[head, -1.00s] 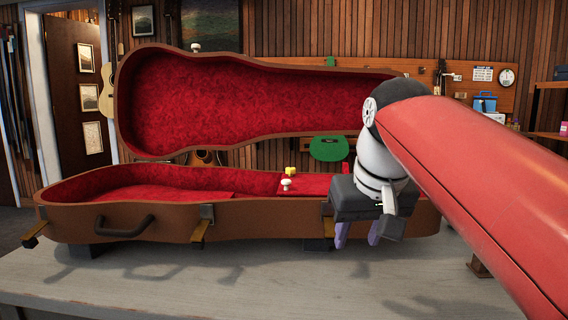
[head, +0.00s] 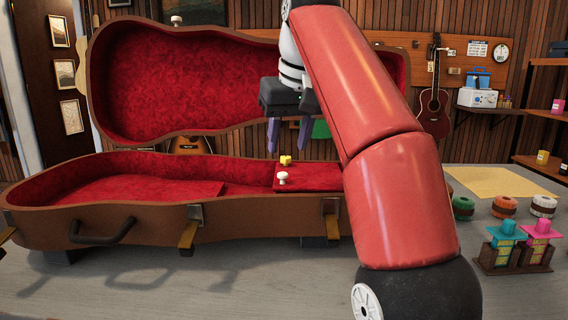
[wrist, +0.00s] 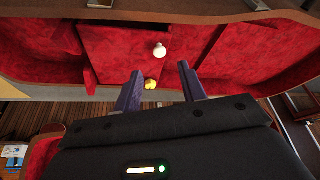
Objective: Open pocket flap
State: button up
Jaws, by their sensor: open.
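The open brown instrument case (head: 150,220) lies on the bench with its red-lined lid (head: 190,85) raised behind. Inside, the red pocket flap (head: 322,183) lies flat and shut over a compartment, its right part hidden by my arm. A white knob (head: 282,178) stands on the flap; it also shows in the wrist view (wrist: 159,50). A small yellow piece (head: 285,160) is behind the knob. My gripper (head: 288,143) is open and empty, pointing down above the flap, apart from the knob. In the wrist view its purple fingers (wrist: 160,73) are spread.
Several latches, such as one at the front (head: 190,230), hang from the case's front edge. A handle (head: 103,230) sticks out there too. Small bottles in a wooden holder (head: 512,258) and spools (head: 504,207) stand on the bench at right. The bench front is clear.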

aim_at(283, 173)
jog(key=shift+x, duration=3.15)
jog(key=shift+s, duration=0.1)
grip_shut()
